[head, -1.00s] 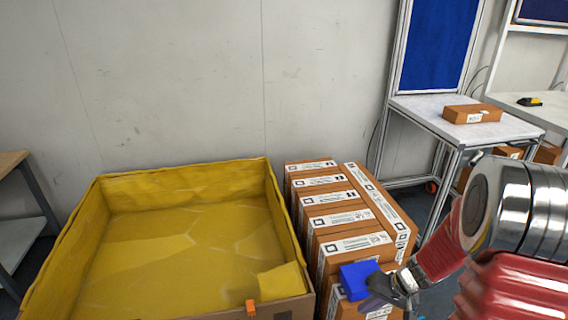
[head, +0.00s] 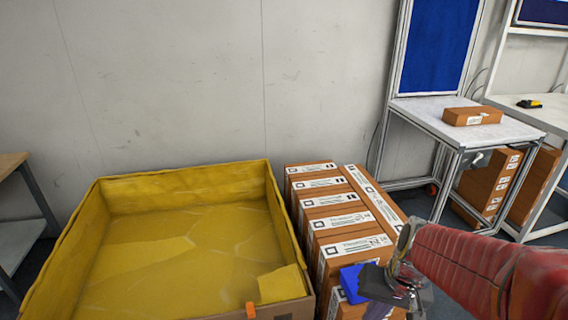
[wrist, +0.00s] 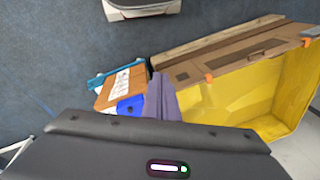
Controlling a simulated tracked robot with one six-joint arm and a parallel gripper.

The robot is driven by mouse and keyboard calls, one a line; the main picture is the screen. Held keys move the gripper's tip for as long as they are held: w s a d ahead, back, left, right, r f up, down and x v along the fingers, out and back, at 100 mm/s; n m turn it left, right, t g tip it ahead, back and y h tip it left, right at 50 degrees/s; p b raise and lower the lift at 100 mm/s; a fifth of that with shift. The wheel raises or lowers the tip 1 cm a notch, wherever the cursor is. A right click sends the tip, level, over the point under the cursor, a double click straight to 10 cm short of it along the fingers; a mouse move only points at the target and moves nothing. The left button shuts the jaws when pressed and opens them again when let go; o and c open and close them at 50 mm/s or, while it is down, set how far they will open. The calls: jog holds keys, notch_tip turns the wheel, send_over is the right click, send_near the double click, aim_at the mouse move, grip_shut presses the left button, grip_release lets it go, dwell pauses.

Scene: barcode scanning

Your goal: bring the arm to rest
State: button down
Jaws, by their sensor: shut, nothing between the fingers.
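My arm comes in from the right of the head view and ends at my gripper (head: 378,306) low in the picture. The gripper is in front of the stacked boxes, and its fingers are partly cut off by the lower edge. A blue part (head: 354,282) shows at the gripper, against the front of the stack. In the wrist view the purple-grey fingers (wrist: 160,100) are together, with nothing seen held. The blue part (wrist: 130,104) shows beside them.
A yellow-lined open crate (head: 278,214) stands left of the stacked brown boxes (head: 345,222) with white labels. A white table (head: 440,108) with one brown box (head: 472,116) stands at the back right. More boxes (head: 490,185) stand under it. A grey floor shows.

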jog(key=s+a+r+n+t, duration=0.1)
jog(key=s+r+t, duration=0.1)
jog(key=r, duration=0.4)
jog(key=s+a+r+n+t+h, duration=0.1)
jog(key=s+a+r+n+t, duration=0.1)
jog(key=s+r, duration=0.2)
notch_tip(320, 180, up, 2)
jog(key=shift+r+h, duration=0.15)
jog(key=shift+h, duration=0.15)
dwell(0.9)
